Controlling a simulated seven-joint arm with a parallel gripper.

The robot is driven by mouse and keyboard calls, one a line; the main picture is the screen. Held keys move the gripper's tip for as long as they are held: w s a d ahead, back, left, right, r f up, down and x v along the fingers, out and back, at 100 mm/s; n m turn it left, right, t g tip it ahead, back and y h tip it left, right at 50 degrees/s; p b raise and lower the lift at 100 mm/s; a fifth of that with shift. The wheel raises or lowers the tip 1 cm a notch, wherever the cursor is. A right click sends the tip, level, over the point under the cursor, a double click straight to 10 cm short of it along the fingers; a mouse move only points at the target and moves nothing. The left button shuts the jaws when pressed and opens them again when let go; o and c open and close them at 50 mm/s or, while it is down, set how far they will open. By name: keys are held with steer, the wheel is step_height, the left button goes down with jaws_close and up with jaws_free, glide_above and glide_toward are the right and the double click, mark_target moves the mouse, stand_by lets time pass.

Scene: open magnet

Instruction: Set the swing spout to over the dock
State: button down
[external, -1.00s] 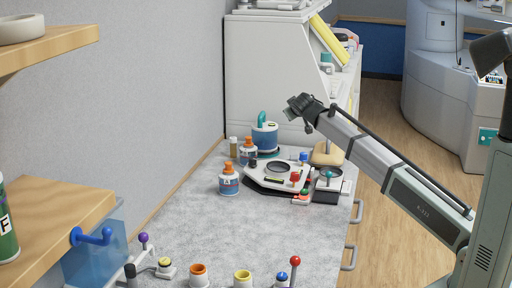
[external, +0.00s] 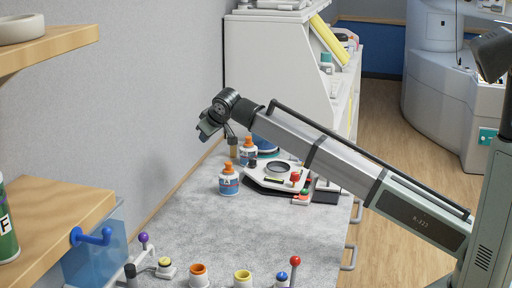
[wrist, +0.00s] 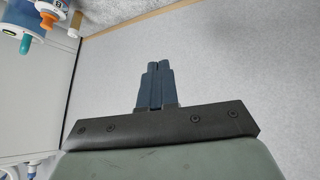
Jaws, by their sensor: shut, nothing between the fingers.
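In the external view, my gripper (external: 207,129) hangs in the air near the wall, left of the bottles and above the bench. In the wrist view its dark fingers (wrist: 155,85) are together with nothing between them. The blue-and-white pot (external: 265,146) that carries the teal swing spout is mostly hidden behind my arm, and the spout is covered there. A teal piece (wrist: 26,43) at the wrist view's upper left may be the spout; I cannot be sure. I cannot tell which part is the dock.
Two orange-capped bottles (external: 229,182) stand beside a white tray device (external: 262,187) with a red knob. Several coloured knobs and cups, including a yellow-rimmed cup (external: 243,278), line the near edge. The middle of the grey bench (external: 200,225) is clear.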

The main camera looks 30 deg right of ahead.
steer(key=s+a+r+n+g+y, duration=0.2)
steer(key=s+a+r+n+g, duration=0.1)
steer(key=s+a, duration=1.7)
steer(key=s+a+r+n+g, duration=0.1)
steer(key=s+a, duration=0.5)
steer(key=s, duration=0.3)
steer(key=s+a+r+n+g+y, duration=0.1)
steer(key=s+a+r+n+g, duration=0.1)
steer(key=s+a, duration=0.4)
steer(key=s, duration=0.4)
steer(key=shift+a+g, duration=0.3)
steer(key=shift+a, duration=0.05)
steer(key=shift+f, duration=0.1)
steer(key=x, duration=1)
steer(key=shift+w, duration=0.1)
